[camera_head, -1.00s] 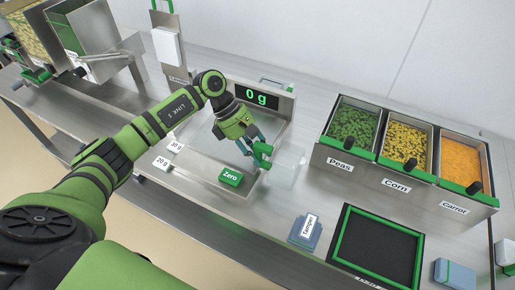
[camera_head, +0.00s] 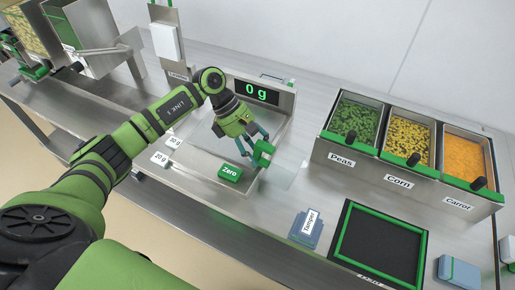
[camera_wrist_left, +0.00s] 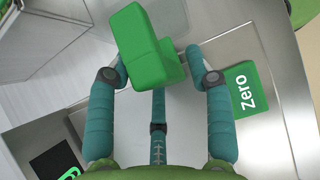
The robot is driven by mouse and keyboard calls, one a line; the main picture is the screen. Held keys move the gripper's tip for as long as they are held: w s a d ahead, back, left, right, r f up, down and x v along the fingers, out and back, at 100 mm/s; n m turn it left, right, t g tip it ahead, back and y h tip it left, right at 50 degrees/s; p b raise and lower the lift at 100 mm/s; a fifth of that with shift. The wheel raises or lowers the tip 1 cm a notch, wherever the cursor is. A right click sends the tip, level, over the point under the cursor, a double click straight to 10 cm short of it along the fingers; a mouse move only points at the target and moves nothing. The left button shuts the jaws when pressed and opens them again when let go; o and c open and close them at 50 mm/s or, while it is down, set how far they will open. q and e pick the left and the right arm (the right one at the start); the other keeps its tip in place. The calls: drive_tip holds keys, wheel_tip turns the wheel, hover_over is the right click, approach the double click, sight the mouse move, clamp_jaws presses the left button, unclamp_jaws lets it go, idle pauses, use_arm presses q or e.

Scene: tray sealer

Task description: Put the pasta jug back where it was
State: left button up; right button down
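The pasta jug looks like a clear, see-through vessel (camera_head: 281,172) with a green handle (camera_head: 263,152), at the right side of the scale. Its clear walls are faint, and I cannot tell whether its base touches anything. My left gripper (camera_head: 256,146) reaches over the scale with its fingers at the handle. In the left wrist view the green handle (camera_wrist_left: 150,55) sits between both fingertips (camera_wrist_left: 155,62), which appear closed on it. The scale display (camera_head: 257,93) reads 0 g. My right gripper is not in view.
The green Zero button (camera_head: 230,172) is close below my left gripper. Peas (camera_head: 354,123), corn (camera_head: 407,143) and carrot (camera_head: 464,158) bins stand at the right. Metal hoppers (camera_head: 90,45) stand at the far left.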

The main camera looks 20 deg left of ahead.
use_arm(q)
drive_tip(key=shift+r+p, duration=0.5)
drive_tip(key=shift+p, duration=0.15)
drive_tip(key=shift+r+p, duration=0.5)
drive_tip(key=shift+p, duration=0.15)
drive_tip(key=shift+w+a+r+b, duration=0.1)
drive_tip(key=shift+a+r+b, duration=0.25)
drive_tip(key=shift+a+b, duration=0.4)
drive_tip(key=b+v, duration=0.2)
drive_tip(key=v, duration=0.8)
drive_tip(key=shift+d, duration=0.15)
